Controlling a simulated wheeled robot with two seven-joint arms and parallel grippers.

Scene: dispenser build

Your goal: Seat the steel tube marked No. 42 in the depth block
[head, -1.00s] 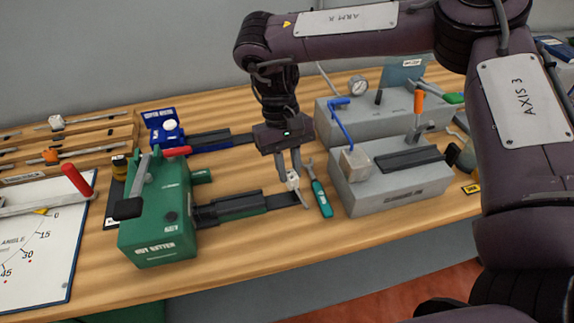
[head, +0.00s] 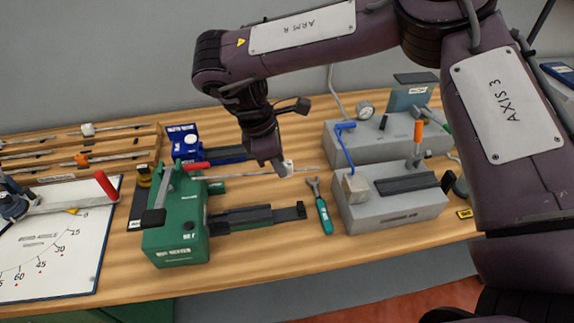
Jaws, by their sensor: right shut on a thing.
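My right gripper (head: 278,166) is shut on a thin steel tube (head: 240,174), with a white tag (head: 289,167) at the jaws. The tube is roughly level, reaching left toward the green machine and a little to the right of the jaws. It appears held above the bench. I cannot read the tag's number. No label lets me tell which fixture is the depth block. My left gripper is not in view.
The green machine (head: 178,235) with a dark rail (head: 250,217) stands below the tube. A blue device (head: 185,142) is behind it. A teal-handled wrench (head: 322,215) lies beside a grey block (head: 395,208). Wooden racks (head: 110,150) and an angle board (head: 60,250) are at left.

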